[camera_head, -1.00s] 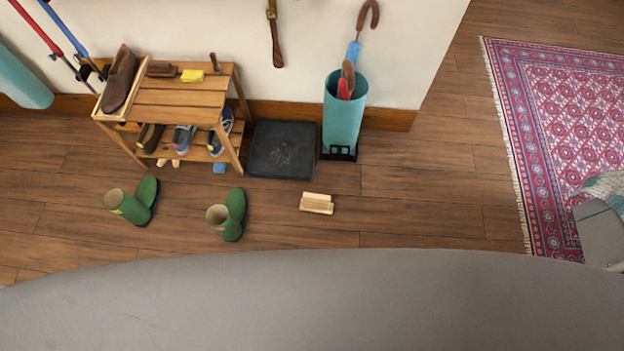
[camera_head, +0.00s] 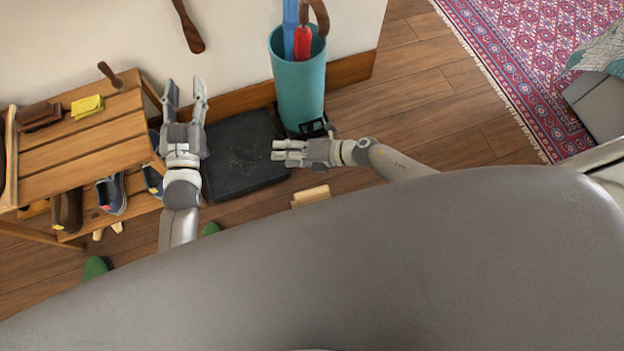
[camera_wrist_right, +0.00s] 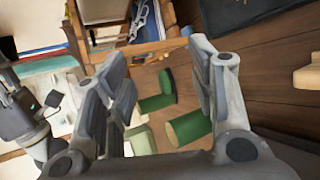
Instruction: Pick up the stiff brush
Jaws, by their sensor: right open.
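A pale wooden brush-like block (camera_head: 310,196), which looks like the stiff brush, lies on the floor, partly hidden behind my grey body. It also shows at the right edge of the right wrist view (camera_wrist_right: 308,76). My right gripper (camera_head: 276,151) is over the dark mat, a little behind and left of the brush, not touching it. In the wrist view its fingers (camera_wrist_right: 160,75) are apart with nothing between them. My left gripper (camera_head: 186,92) is raised between the shoe bench and the mat, fingers apart and empty.
A slatted shoe bench (camera_head: 85,140) at left holds a brown brush (camera_head: 40,116), a yellow cloth (camera_head: 87,106) and shoes. A dark mat (camera_head: 240,155) and teal umbrella stand (camera_head: 298,85) are by the wall.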

